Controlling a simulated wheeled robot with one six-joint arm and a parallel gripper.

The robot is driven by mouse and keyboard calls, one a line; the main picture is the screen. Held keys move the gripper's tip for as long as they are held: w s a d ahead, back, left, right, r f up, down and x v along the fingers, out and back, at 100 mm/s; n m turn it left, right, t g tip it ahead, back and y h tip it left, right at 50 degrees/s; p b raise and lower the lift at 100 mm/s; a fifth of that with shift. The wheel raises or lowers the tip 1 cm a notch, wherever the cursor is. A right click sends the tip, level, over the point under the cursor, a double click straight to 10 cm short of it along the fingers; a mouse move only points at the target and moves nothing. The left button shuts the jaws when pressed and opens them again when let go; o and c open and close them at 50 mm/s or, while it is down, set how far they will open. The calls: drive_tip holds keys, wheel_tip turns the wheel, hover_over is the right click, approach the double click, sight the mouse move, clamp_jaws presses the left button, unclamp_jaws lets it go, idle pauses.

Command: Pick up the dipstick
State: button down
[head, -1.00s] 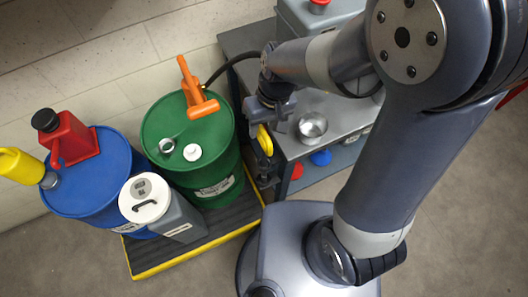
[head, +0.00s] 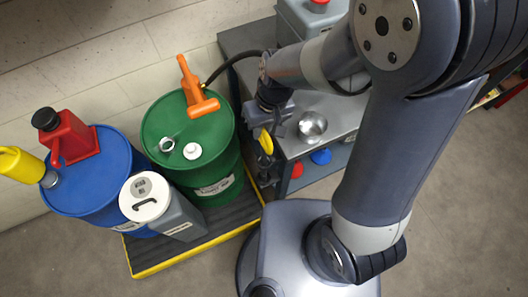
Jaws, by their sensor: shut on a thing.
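My gripper (head: 262,126) points down at the left edge of the grey bench, just right of the green drum. It is shut on a yellow piece (head: 266,142), which I take to be the handle of the dipstick. The yellow piece shows just below the fingers. The rest of the dipstick is too small or dark to make out, and the fingertips are partly hidden by my wrist.
The green drum (head: 217,145) carries an orange pump handle (head: 204,106). A blue drum (head: 86,190) with a red can (head: 76,141) and a grey jug (head: 181,214) stand left. A metal bowl (head: 312,126) sits on the bench (head: 296,147). Floor at the lower left is clear.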

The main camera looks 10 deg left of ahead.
drive_tip(key=shift+r, duration=0.15)
idle(0.3)
wheel_tip(320, 180, up, 28)
drive_tip(key=shift+b, duration=0.45)
idle(0.3)
